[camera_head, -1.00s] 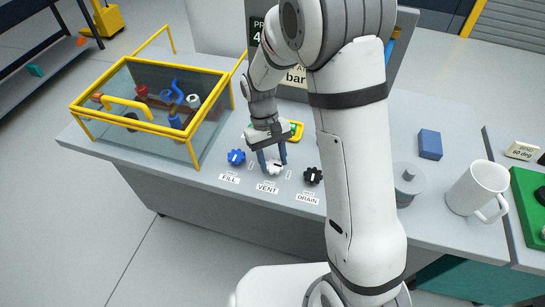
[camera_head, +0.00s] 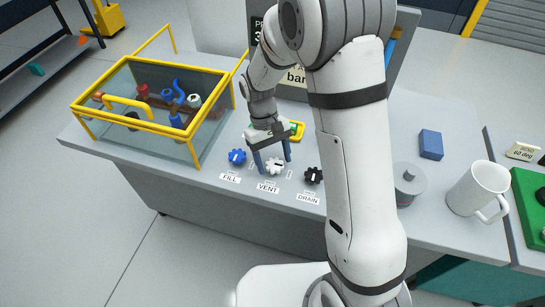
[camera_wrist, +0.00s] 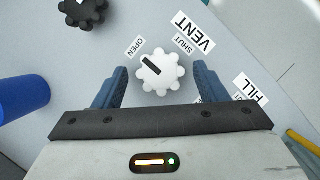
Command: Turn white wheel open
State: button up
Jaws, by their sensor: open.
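The white wheel (camera_head: 274,167) stands on the bench above the VENT label, and it also shows in the wrist view (camera_wrist: 160,74). Its black mark points to the upper left in the wrist view, toward the OPEN label (camera_wrist: 134,46); the SHUT label (camera_wrist: 184,43) is at its upper right. My gripper (camera_head: 275,164) is over the wheel. In the wrist view its blue fingers (camera_wrist: 160,70) are spread on either side of the wheel, with visible gaps to it.
A blue wheel (camera_head: 237,157) at FILL is on the left, and a black wheel (camera_head: 313,175) at DRAIN on the right. A yellow-framed tank (camera_head: 150,100) stands at the left. A mug (camera_head: 478,187) and blue block (camera_head: 430,144) are at the right. A display is partly hidden behind my arm.

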jog(key=v, duration=0.7)
jog(key=shift+r, duration=0.35)
jog(key=shift+w, duration=0.1)
jog(key=s+d+r+m+t+y, duration=0.1)
jog(key=s+d+r+m+t, duration=0.1)
jog(key=s+d+r, duration=0.3)
jog(key=s+d+r+m+t+y, duration=0.1)
jog(key=s+d+r+m+t, duration=0.2)
jog(key=s+d, duration=0.5)
notch_tip(320, 180, up, 2)
jog(key=s+t, duration=0.1)
jog(key=s, duration=0.2)
jog(key=shift+d+r+t+p, duration=0.15)
jog(key=shift+d+t+p, duration=0.1)
jog(key=shift+t+p, duration=0.1)
dwell(1.1)
